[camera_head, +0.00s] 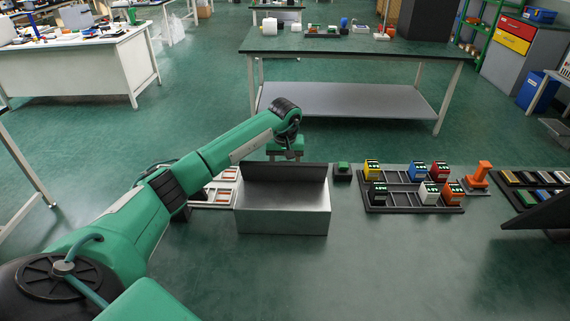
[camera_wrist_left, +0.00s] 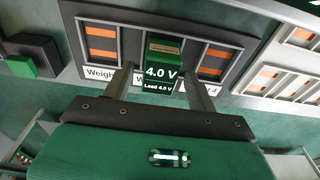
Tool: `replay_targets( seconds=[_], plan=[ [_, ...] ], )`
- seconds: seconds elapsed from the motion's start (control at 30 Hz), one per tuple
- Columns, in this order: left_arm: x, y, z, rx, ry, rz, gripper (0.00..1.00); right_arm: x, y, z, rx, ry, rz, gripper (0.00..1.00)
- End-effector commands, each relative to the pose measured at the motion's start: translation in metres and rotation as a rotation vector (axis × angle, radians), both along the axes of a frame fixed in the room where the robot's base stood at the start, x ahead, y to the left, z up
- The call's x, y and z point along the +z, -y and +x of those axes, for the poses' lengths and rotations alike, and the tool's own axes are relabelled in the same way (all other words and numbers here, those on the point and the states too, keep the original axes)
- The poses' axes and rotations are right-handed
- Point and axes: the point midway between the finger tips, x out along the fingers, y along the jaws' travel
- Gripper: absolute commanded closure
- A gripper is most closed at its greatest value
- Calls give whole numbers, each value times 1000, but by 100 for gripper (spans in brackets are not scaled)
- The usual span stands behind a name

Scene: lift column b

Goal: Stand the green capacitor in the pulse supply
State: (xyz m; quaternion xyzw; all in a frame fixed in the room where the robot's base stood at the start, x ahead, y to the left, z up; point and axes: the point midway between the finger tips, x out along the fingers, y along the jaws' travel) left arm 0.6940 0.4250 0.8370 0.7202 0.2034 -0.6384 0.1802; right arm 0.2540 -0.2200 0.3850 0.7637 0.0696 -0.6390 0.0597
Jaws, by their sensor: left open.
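In the left wrist view, the green capacitor (camera_wrist_left: 164,70) has a dark face reading "4.0 V" and "Load 4.0 V". It is in the middle bay of a grey unit (camera_wrist_left: 128,20) with orange contacts in the bays either side. Its labels are partly covered, so I cannot tell if this is the pulse supply. My left gripper (camera_wrist_left: 160,85) is open, one finger on each side of the capacitor; I cannot tell if they touch it. In the head view, the left gripper (camera_head: 287,153) is low behind a metal box (camera_head: 282,218), which hides the capacitor.
A green button on a black base (camera_head: 342,171) is right of the box. A black rack (camera_head: 405,188) holds several coloured blocks. An orange stand (camera_head: 480,175) is beside it. A pale tray with orange contacts (camera_head: 222,190) is left.

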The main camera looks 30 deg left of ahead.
Motion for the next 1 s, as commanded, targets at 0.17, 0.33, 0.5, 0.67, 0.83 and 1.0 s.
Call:
replay_targets(
  seconds=[0.17,0.33,0.5,0.67,0.83,1.0],
  plan=[
    [9,1,0,-1,0,-1,42,-15,2,-14,3,-12,-2,64],
    [41,1,-2,-2,6,2,42,-18,3,-12,4,-5,-3,64],
    [82,4,-6,-2,5,1,42,-13,2,-8,3,-5,-2,64],
    [111,6,-10,-1,2,2,42,-9,1,-6,3,-5,-2,64],
    [127,7,-12,0,1,1,42,-6,1,-3,2,-3,-2,64],
    [131,8,-12,0,-1,1,42,-6,1,-3,3,-4,-2,64]
  ],
)
